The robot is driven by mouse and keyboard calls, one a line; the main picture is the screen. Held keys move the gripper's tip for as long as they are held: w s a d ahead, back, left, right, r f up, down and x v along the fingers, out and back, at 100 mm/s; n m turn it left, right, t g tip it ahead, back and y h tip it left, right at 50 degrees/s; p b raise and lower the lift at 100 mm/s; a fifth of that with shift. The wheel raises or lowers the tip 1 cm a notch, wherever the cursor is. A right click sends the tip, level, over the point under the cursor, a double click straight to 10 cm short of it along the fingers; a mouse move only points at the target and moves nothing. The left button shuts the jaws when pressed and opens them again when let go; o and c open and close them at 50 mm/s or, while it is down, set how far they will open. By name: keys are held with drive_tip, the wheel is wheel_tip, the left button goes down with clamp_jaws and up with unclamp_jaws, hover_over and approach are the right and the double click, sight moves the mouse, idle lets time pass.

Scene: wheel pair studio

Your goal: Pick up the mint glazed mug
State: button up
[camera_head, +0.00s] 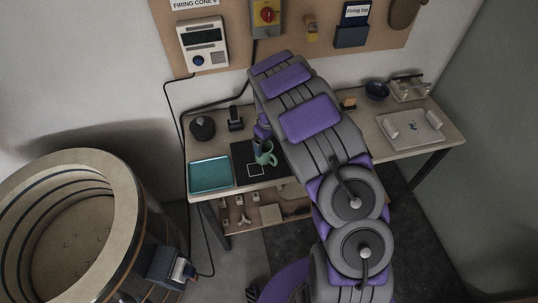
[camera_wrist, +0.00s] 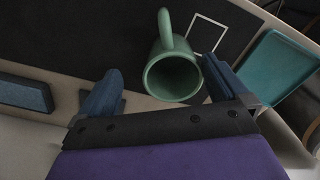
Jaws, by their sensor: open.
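The mint glazed mug (camera_head: 268,158) sits on a black mat (camera_head: 240,150) on the table, left of my arm in the head view. In the wrist view the mug (camera_wrist: 173,77) shows its open rim towards me, with its handle at the top. My gripper (camera_wrist: 155,88) is open, with one blue finger on each side of the mug's rim. The mug is nearer the right finger and seems close to it; I cannot tell whether they touch. In the head view my gripper (camera_head: 262,143) is partly hidden by my arm.
A teal tray (camera_head: 210,175) lies left of the mat. A dark round object (camera_head: 202,128) and a small dark stand (camera_head: 235,119) are behind. A dark blue bowl (camera_head: 377,90) and a pale board (camera_head: 411,129) are at the right. A large kiln (camera_head: 118,190) stands at the left.

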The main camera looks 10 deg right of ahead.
drive_tip(key=a+f, duration=0.1)
drive_tip(key=a+f+b, duration=0.1)
drive_tip(key=f, duration=0.1)
drive_tip(key=a+f, duration=0.1)
drive_tip(key=shift+s+f+b, duration=0.1)
drive_tip(key=shift+f+b, duration=0.2)
drive_tip(key=shift+f, duration=0.3)
drive_tip(key=shift+d, duration=1.1)
drive_tip(key=shift+c, duration=0.3)
drive_tip(key=c, duration=0.3)
drive_tip(key=shift+a, duration=0.65)
drive_tip(key=c, duration=0.3)
drive_tip(key=shift+a, duration=0.25)
drive_tip(key=c, duration=0.3)
drive_tip(key=shift+d, duration=0.2)
drive_tip(key=shift+c, duration=0.7)
drive_tip(key=shift+d+r, duration=0.15)
drive_tip(key=shift+d, duration=0.5)
drive_tip(key=shift+c, duration=0.3)
